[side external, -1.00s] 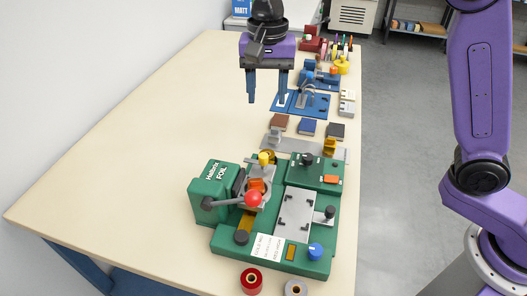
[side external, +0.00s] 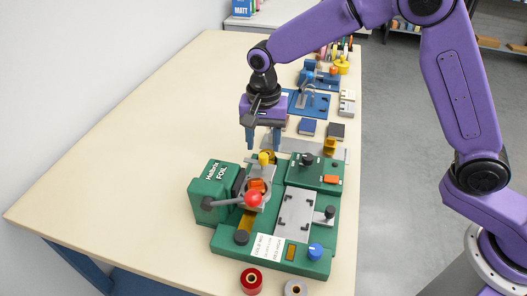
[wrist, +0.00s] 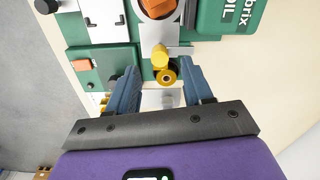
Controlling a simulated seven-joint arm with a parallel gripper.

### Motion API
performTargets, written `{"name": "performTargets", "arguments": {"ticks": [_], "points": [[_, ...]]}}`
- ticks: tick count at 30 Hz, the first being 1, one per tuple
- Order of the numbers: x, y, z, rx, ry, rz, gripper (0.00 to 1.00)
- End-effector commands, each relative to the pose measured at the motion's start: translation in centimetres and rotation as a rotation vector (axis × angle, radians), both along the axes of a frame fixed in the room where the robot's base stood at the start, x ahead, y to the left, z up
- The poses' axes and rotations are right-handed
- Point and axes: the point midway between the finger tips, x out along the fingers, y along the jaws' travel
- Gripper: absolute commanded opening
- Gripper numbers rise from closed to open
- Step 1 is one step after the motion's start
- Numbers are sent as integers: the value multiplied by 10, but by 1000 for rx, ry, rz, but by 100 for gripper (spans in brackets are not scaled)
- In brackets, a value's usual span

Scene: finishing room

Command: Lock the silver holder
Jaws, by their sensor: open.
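The green foil machine (side external: 227,241) stands at the near end of the table. A silver holder (side external: 247,199) sits at its left middle, with an orange block (side external: 257,185) on it and a yellow knob (side external: 264,157) at its far end. In the wrist view the yellow knob (wrist: 160,54) shows just ahead of my fingertips, with a brass-coloured roll (wrist: 166,77) close beside it. My gripper (side external: 263,147) is open, pointing down just behind the yellow knob. It also shows open in the wrist view (wrist: 160,70), its fingers apart and nothing held. I cannot tell whether they touch the knob.
Dark blocks (side external: 307,126) and a blue fixture (side external: 318,106) stand farther back. The table's left side is clear.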

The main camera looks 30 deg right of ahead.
Motion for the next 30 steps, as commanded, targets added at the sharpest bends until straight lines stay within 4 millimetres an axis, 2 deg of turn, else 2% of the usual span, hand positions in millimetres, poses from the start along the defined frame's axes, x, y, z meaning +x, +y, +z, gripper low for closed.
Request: {"name": "performTargets", "arguments": {"ticks": [3, 9, 20, 25, 30], "points": [[0, -1, -19, -2, 3, -1, 51], [0, -1, -37, -1, 1, -1, 51], [0, 0, -41, 1, -1, -1, 51], [0, 0, -41, 1, -1, -1, 0], [0, 0, -41, 1, -1, 2, 0]]}}
